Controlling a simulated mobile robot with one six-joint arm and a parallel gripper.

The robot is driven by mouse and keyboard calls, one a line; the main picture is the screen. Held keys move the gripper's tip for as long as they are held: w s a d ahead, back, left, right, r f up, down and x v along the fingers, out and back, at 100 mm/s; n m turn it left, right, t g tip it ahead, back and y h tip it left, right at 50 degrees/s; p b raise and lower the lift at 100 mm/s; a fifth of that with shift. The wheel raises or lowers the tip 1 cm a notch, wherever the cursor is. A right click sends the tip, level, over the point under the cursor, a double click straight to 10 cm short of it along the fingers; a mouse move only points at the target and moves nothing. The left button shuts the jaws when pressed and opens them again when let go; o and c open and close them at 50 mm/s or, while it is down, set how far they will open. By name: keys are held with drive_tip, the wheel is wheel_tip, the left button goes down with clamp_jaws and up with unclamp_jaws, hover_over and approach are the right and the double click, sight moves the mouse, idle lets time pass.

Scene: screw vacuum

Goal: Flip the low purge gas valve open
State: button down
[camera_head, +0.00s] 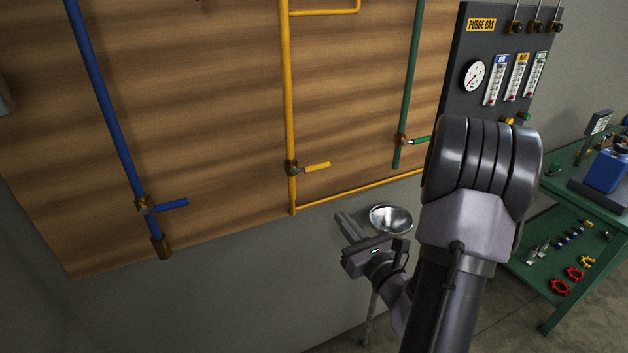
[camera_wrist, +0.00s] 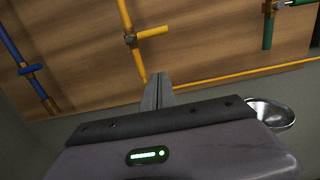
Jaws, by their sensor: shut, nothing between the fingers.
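The dark purge gas panel (camera_head: 463,45) is at the upper right in the head view. Three small valves with black knobs and levers (camera_head: 516,27) sit along its top, above three flow gauges (camera_head: 496,80) with blue, yellow and green labels. The labels are too small to read, so I cannot tell which valve is the low one. My arm hides the panel's lower part. My gripper (camera_head: 343,220) is shut and empty, below and left of the panel, apart from it. Its closed fingers (camera_wrist: 157,92) also show in the wrist view, where the panel is not seen clearly.
Blue (camera_head: 110,115), yellow (camera_head: 286,90) and green (camera_head: 411,75) pipes with lever valves run down the wooden wall board (camera_head: 210,130). A metal bowl (camera_head: 391,218) is just right of my gripper. A green table (camera_head: 545,260) with tools stands at the right.

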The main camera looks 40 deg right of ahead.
sight(312, 168)
drive_tip(key=w+d+r, duration=0.2)
drive_tip(key=w+r, duration=0.2)
drive_tip(key=w, duration=0.6)
drive_tip(key=shift+w+d+r, duration=0.2)
drive_tip(key=shift+w, duration=0.15)
